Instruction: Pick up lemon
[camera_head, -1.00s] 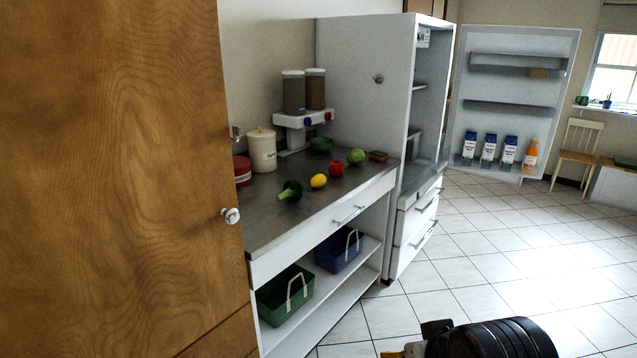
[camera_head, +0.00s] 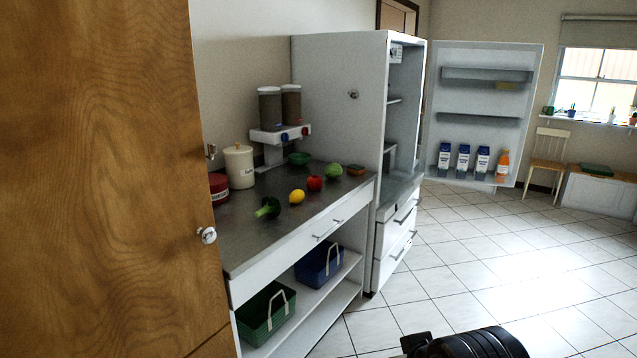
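A yellow lemon (camera_head: 297,196) lies on the dark metal worktop (camera_head: 262,227), between a green broccoli or pepper-like vegetable (camera_head: 268,208) and a red tomato or apple (camera_head: 314,183). Nothing touches the lemon that I can see. A black part of my own arm shows at the bottom edge of the view, well apart from the lemon and lower right of the counter. My gripper's fingers cannot be made out.
A wooden door (camera_head: 100,170) stands close on the left. A red tin (camera_head: 218,188), a cream canister (camera_head: 239,167) and a dispenser (camera_head: 280,134) line the worktop's back. The fridge (camera_head: 345,120) stands open beyond. Tiled floor (camera_head: 480,270) is clear at right.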

